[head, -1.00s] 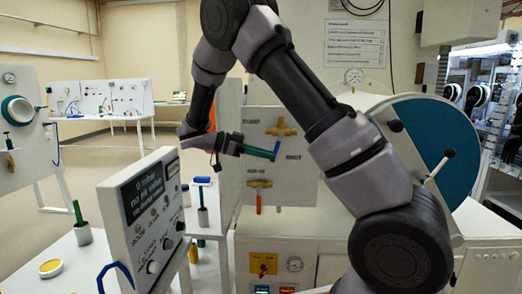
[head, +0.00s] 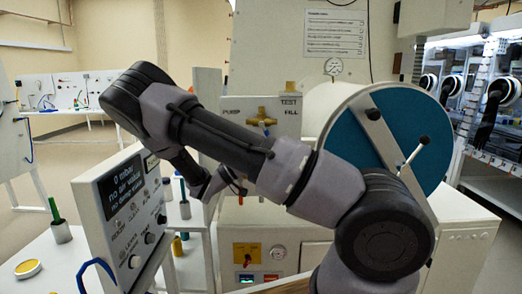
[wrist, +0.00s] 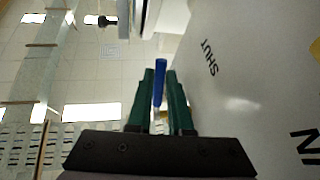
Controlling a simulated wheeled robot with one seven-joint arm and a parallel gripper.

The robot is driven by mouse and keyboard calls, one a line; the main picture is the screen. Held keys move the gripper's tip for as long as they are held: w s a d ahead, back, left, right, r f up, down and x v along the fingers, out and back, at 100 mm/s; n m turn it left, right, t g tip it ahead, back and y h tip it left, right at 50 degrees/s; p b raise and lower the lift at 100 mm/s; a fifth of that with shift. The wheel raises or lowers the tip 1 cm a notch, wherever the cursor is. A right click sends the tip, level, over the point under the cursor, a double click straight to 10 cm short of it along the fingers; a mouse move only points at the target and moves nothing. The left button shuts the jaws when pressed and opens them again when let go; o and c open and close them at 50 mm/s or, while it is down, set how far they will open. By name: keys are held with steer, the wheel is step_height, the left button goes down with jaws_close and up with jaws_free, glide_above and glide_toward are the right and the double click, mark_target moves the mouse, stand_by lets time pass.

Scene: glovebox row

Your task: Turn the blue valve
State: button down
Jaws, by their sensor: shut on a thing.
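The blue valve handle (wrist: 159,82) shows in the wrist view as a narrow upright bar between the green fingers. My gripper (wrist: 160,88) is shut on it. A white panel with the word SHUT stands close on the right of the fingers. In the head view my arm covers the lower part of the valve panel (head: 240,105). A brass valve body (head: 262,118) shows above my arm, near the labels PUMP, TEST and FILL.
A grey display box (head: 125,215) with knobs stands left of my arm. A cup with a green-handled tool (head: 59,230) and a yellow-topped dish (head: 28,268) are at the left. A blue-faced drum (head: 400,140) with a lever stands right. Open floor shows at the back left.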

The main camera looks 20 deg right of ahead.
steer(key=shift+s+d+h, duration=0.1)
steer(key=shift+d+h, duration=0.2)
steer(key=shift+h, duration=0.1)
steer(key=shift+r, duration=0.1)
steer(key=c, duration=0.8)
jaws_free()
steer(key=shift+d, duration=0.1)
steer(key=shift+c, duration=0.2)
steer(key=v, duration=1.1)
